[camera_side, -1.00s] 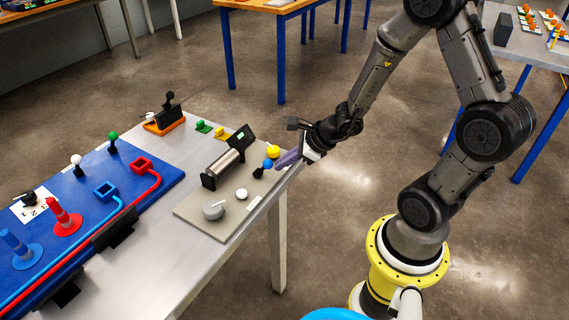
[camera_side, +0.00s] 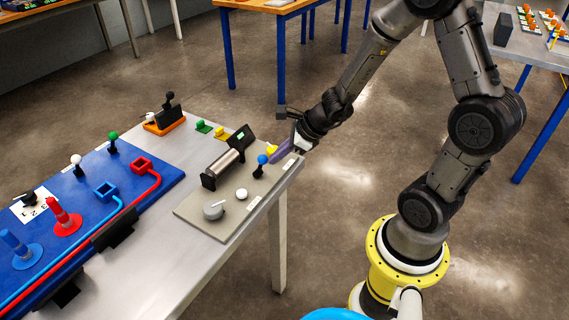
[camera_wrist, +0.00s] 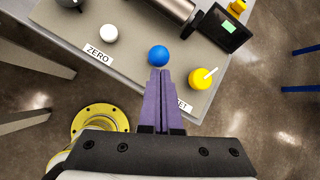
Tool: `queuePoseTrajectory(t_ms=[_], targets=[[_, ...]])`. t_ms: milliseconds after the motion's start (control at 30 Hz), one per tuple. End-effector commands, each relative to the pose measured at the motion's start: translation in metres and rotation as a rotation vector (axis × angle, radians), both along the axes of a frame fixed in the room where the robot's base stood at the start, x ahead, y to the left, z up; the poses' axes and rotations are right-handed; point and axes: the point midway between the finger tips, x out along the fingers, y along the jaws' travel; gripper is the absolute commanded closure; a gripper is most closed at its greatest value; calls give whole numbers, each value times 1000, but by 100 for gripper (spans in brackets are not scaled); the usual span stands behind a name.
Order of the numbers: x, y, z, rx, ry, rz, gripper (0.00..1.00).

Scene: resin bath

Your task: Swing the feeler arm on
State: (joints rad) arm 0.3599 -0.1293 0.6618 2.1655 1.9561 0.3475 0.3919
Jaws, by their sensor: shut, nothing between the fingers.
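A blue ball (camera_side: 262,159) on a short dark stem stands on the grey plate (camera_side: 190,213); I cannot tell for certain that it is the feeler arm's handle. In the wrist view, the blue ball (camera_wrist: 158,56) is straight ahead of my fingertips. My gripper (camera_side: 272,156) has purple fingers, shut and empty, reaching in from the right. In the wrist view, my gripper (camera_wrist: 159,71) is at the ball's near edge, touching or almost touching it. A metal roller (camera_side: 223,168) and a dark display (camera_side: 242,137) with a green screen stand beside the ball.
A yellow knob (camera_wrist: 203,78) with a white pointer is right of my fingers. A white button (camera_wrist: 108,34) marked ZERO is left of the ball. A grey dial (camera_side: 213,211) sits at the plate's front. The blue board (camera_side: 150,186) lies to the left.

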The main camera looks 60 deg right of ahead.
Motion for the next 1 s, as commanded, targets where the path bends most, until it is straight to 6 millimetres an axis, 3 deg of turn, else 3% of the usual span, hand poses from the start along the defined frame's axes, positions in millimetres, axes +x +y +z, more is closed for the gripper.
queuePoseTrajectory(t_ms=[433,1000], targets=[[37,0,16,-1,-1,3,100],[76,0,14,0,1,0,100]])
